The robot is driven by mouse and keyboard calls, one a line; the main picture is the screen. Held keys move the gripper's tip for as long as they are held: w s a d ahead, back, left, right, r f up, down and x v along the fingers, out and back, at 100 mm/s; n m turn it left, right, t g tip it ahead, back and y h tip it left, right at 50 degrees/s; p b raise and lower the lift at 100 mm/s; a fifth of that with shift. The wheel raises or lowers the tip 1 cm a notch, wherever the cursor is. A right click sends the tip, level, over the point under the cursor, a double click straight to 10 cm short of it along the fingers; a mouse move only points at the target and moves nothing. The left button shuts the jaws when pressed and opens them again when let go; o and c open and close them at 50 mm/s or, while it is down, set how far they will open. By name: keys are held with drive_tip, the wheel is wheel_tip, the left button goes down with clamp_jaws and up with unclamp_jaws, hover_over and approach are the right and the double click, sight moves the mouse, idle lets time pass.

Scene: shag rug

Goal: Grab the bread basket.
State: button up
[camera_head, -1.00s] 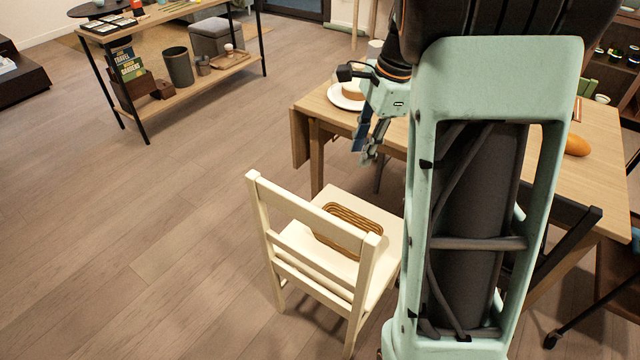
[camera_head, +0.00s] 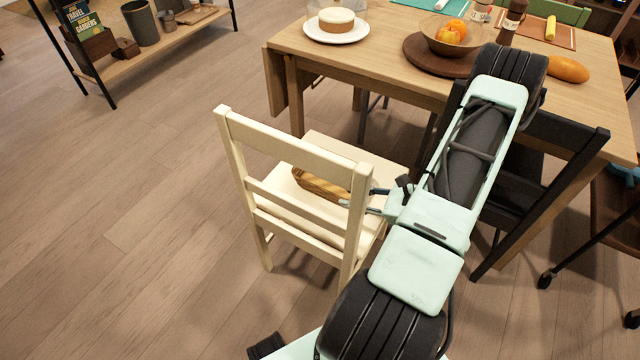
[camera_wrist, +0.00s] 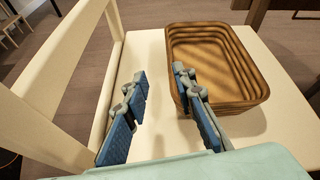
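The bread basket (camera_wrist: 216,62) is a brown, woven-looking rectangular basket, empty inside. It sits on the seat of the cream chair (camera_head: 290,158). In the head view the basket (camera_head: 318,184) is partly hidden behind the chair's back. My gripper (camera_wrist: 165,118) is open with blue-padded fingers. In the wrist view the right finger overlaps the basket's near left corner, and the left finger is over the seat to the left. Nothing is between the fingers. I cannot tell whether the right finger touches the basket. In the head view my gripper (camera_head: 362,200) is at seat height, beside the basket.
The chair's backrest (camera_wrist: 72,70) rises left of my gripper. A wooden table (camera_head: 385,60) behind holds a cake (camera_head: 336,20), a fruit bowl (camera_head: 455,38) and a bread loaf (camera_head: 568,69). A black chair (camera_head: 550,150) stands to the right. Floor at left is clear.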

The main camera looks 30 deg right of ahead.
sight(326, 190)
drive_tip(key=shift+s+d+f+m+t, duration=0.15)
drive_tip(key=shift+d+f+m+t, duration=0.15)
drive_tip(key=shift+f, duration=0.3)
drive_tip(key=shift+w+f+h, duration=0.2)
drive_tip(key=shift+f+h, duration=0.05)
drive_tip(key=shift+h, duration=0.05)
drive_tip(key=b+x, duration=0.1)
drive_tip(key=x, duration=0.3)
drive_tip(key=shift+w+a+f, duration=0.1)
drive_tip(key=shift+w+a, duration=0.1)
drive_tip(key=shift+w, duration=0.1)
drive_tip(key=x, duration=0.2)
drive_tip(key=b+x, duration=0.1)
drive_tip(key=x, duration=0.2)
drive_tip(key=shift+w+r+b, duration=0.25)
drive_tip(key=shift+w+b, duration=0.15)
drive_tip(key=shift+w, duration=0.05)
clamp_jaws()
